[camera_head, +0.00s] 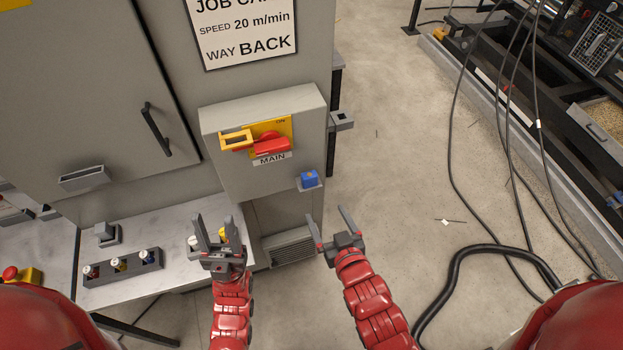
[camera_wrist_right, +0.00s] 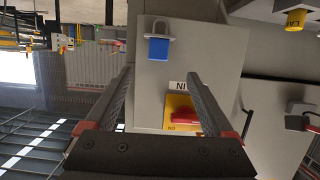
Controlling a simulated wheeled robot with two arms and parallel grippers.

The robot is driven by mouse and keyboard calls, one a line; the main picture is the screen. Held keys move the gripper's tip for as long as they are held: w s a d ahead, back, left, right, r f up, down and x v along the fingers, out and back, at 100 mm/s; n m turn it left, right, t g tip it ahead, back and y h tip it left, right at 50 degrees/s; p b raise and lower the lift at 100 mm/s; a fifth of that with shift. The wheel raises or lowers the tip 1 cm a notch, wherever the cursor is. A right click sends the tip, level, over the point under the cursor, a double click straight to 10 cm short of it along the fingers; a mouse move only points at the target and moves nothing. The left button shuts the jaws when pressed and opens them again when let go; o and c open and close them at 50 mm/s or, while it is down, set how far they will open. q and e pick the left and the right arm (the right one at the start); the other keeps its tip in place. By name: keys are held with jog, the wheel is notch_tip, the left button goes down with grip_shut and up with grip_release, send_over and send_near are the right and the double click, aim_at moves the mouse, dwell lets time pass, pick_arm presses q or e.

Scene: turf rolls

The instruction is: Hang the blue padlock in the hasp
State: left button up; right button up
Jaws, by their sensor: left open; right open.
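The blue padlock (camera_head: 310,179) sits at a small grey bracket on the lower right corner of the switch box. In the right wrist view the padlock (camera_wrist_right: 158,48) shows its grey shackle. A yellow loop (camera_head: 237,141), which looks like the hasp, sticks out beside the red switch handle (camera_head: 268,142) on the box's yellow plate. I see no padlock in the loop. My left gripper (camera_head: 213,222) is open and empty, below and left of the box. My right gripper (camera_head: 328,214) is open and empty, just below and right of the padlock, apart from it.
The grey switch box (camera_head: 225,175) stands out from the cabinet. A metal table (camera_head: 190,265) with a button strip (camera_head: 122,266) lies at lower left. Open floor (camera_head: 400,150) and black cables lie to the right.

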jog(key=b, duration=0.8)
send_near(311, 182)
jog(key=x, duration=0.2)
jog(key=f+x, duration=0.1)
jog(key=x, duration=0.2)
jog(key=shift+s+a+f, duration=0.1)
jog(key=shift+a, duration=0.05)
jog(key=shift+w+a+b, duration=0.15)
jog(key=shift+w+b, duration=0.35)
jog(key=shift+w, duration=0.05)
jog(key=shift+w+a+r+p, duration=0.15)
jog(key=shift+w+r+p, duration=0.1)
jog(key=shift+w+p, duration=0.3)
jog(key=p+x, duration=0.2)
jog(key=x, duration=0.1)
jog(key=shift+w+f, duration=0.1)
jog(key=shift+w, duration=0.3)
jog(key=shift+w+a+f, duration=0.1)
jog(key=shift+w+f, duration=0.05)
grip_shut()
